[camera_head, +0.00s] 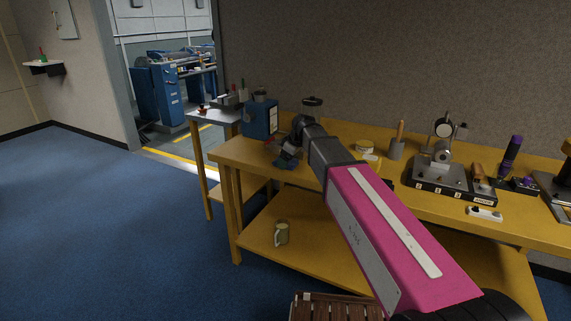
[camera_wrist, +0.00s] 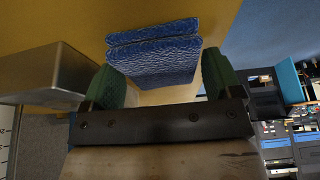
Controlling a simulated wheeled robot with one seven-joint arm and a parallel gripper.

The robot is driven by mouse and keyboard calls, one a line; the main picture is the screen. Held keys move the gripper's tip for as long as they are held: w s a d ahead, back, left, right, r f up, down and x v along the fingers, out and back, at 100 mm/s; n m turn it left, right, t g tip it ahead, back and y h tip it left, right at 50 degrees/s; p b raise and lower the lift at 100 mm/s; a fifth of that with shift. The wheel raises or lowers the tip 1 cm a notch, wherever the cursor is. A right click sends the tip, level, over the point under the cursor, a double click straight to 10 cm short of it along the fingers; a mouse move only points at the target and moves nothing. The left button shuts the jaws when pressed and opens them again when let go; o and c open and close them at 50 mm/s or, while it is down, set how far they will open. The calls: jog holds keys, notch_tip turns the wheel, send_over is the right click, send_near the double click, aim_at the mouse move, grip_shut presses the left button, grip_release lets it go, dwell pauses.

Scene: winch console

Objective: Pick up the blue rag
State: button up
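The blue rag (camera_wrist: 153,58) is a folded, textured blue cloth lying on the yellow table (camera_head: 233,152). In the wrist view it sits just ahead of and partly between my two green finger pads. My gripper (camera_wrist: 160,80) is open, with a wide gap between the fingers. I cannot tell whether the right finger touches the rag's edge.
A blue box (camera_head: 259,118) stands left of my gripper. A grey box-like object (camera_wrist: 45,75) is close to the left finger in the wrist view. To the right are a wooden-handled tool in a holder (camera_head: 397,146) and a winch console (camera_head: 450,180). A mug (camera_head: 281,232) stands on the lower shelf.

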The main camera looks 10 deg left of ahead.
jog(key=c, duration=0.6)
jog(key=shift+r, duration=0.15)
jog(key=shift+r, duration=0.55)
jog(key=r, duration=0.2)
jog(key=s+r, duration=0.1)
jog(key=shift+a+r, duration=0.15)
jog(key=shift+a, duration=0.15)
jog(key=s+a+r, duration=0.6)
jog(key=s+a, duration=0.1)
jog(key=shift+s+r, duration=0.2)
jog(key=shift+s, duration=0.2)
